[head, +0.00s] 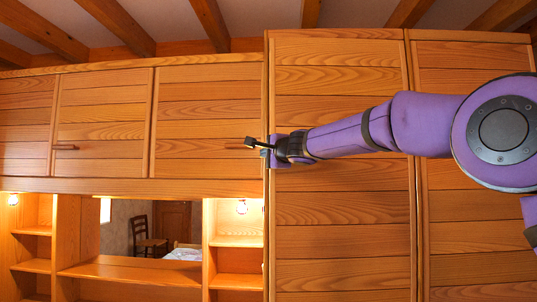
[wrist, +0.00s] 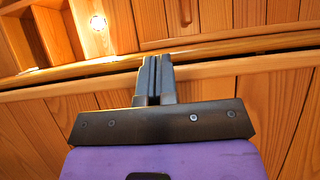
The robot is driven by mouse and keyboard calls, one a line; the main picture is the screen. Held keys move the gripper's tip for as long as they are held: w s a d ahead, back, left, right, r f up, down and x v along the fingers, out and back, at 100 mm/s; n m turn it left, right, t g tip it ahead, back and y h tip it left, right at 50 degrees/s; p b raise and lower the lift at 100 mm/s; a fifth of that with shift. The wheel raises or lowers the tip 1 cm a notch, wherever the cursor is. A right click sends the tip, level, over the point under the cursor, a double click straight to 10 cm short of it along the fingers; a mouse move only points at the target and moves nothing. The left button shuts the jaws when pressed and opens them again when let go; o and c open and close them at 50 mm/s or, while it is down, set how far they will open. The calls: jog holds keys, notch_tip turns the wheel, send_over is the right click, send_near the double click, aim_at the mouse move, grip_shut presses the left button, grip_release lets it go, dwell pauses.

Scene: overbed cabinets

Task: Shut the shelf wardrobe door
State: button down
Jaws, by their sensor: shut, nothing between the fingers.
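The tall wooden wardrobe stands on the right in the head view, with a left door (head: 340,225) and a right door (head: 475,245). Both look close to flush with the front, and I cannot tell whether either stands slightly ajar. My gripper (head: 262,151) is at the left edge of the left door, at mid-height. In the wrist view, my gripper (wrist: 156,72) is shut and empty, its fingertips by a long wooden edge (wrist: 60,73). Whether they touch it I cannot tell. My arm hides part of both doors.
Overbed cabinets (head: 100,110) with small wooden handles line the left; one handle (head: 232,148) is close to my gripper. Below are open shelves (head: 237,241) and a mirror-like opening (head: 150,235). Ceiling beams (head: 120,25) run above.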

jog(key=shift+w+a, duration=0.1)
jog(key=shift+w, duration=0.4)
jog(key=shift+s, duration=0.1)
dwell(0.3)
